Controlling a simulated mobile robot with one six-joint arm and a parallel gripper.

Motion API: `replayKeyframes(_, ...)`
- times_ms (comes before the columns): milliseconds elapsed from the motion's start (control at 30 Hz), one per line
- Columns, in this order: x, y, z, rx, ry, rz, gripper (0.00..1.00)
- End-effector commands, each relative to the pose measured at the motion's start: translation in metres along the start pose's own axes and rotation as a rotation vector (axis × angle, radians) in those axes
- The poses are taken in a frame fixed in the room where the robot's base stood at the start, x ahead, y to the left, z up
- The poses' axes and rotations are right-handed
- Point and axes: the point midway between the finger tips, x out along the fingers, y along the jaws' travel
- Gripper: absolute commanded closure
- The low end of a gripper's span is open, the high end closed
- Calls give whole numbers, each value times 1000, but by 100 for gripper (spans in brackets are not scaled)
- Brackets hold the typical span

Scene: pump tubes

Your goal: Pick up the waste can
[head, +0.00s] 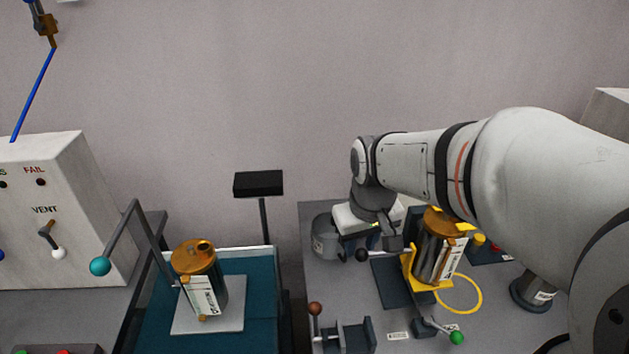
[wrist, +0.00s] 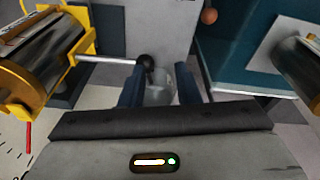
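In the head view the fingertips are not clear.
A metal canister with a brass lid (head: 440,245) sits in a yellow holder right of my wrist. A rod with a black knob (wrist: 146,62) crosses near the left finger. Another canister (head: 200,275) stands on a plate in the teal tray (head: 262,310). Levers stand at the front.

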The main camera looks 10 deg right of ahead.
Motion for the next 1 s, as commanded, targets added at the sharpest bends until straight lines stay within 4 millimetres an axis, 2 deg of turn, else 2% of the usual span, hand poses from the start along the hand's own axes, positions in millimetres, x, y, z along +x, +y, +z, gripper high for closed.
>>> replayKeyframes(33,10,1,-17,-34,-17,-4,71)
replayKeyframes(200,40,2,-66,-156,-53,-17,71)
replayKeyframes(367,79,0,-110,-269,-86,-33,71)
replayKeyframes(500,119,-4,-142,-366,-113,-47,71)
replayKeyframes(700,168,-9,-172,-472,-140,-65,71)
replayKeyframes(833,185,-11,-182,-510,-149,-72,71)
replayKeyframes(1000,201,-12,-183,-525,-154,-75,71)
